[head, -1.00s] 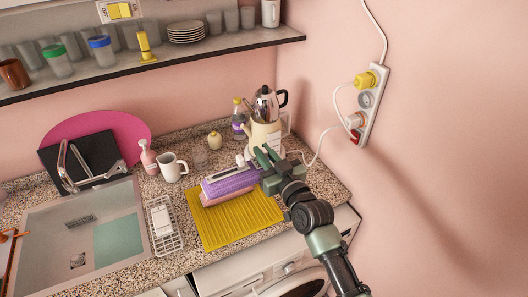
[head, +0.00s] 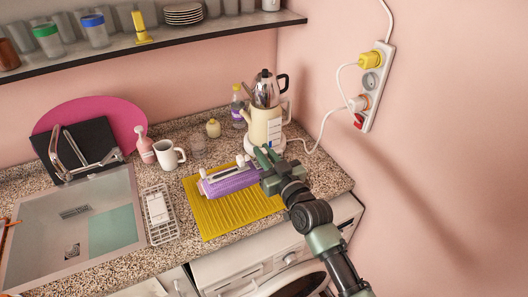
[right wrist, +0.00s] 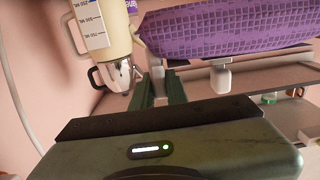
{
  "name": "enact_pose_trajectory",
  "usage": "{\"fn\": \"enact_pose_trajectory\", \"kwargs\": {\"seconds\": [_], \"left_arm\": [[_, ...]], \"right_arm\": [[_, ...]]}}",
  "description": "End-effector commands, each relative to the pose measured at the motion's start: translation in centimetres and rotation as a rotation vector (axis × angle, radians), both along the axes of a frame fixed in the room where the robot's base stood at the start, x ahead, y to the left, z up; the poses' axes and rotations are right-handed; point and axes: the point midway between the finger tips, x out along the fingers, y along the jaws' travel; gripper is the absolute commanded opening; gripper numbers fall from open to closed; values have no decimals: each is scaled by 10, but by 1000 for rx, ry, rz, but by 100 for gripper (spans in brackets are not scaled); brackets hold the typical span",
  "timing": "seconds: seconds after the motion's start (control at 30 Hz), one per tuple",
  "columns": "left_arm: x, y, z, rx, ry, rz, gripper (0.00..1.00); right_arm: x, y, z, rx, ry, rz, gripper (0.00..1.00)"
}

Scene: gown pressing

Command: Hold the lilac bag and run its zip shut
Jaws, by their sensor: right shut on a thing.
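The lilac bag (head: 232,181), a long purple quilted pouch, is over the yellow ribbed mat (head: 222,218); I cannot tell whether it touches it. White tabs (head: 204,172) stand along its top edge. In the right wrist view the bag (right wrist: 230,30) fills the top right, with a white tab (right wrist: 221,77) at its edge. My right gripper (head: 264,159) is at the bag's right end, shut on a white tab that shows between its fingers (right wrist: 156,80). The fingers partly hide that end and the zip. My left gripper is not in view.
The cream kettle (head: 264,127) with a steel pot on top stands just behind my right gripper. A white mug (head: 169,155), pink bottle (head: 146,146) and wire rack (head: 160,214) are left of the mat. The sink (head: 50,235) is at far left.

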Motion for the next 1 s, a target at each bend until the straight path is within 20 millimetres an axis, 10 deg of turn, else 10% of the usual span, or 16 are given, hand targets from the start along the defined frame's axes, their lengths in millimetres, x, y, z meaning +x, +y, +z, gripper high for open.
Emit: {"fn": "enact_pose_trajectory", "kwargs": {"seconds": [1.0], "left_arm": [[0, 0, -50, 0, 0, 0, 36]], "right_arm": [[0, 0, -63, 1, -2, 0, 0]]}}
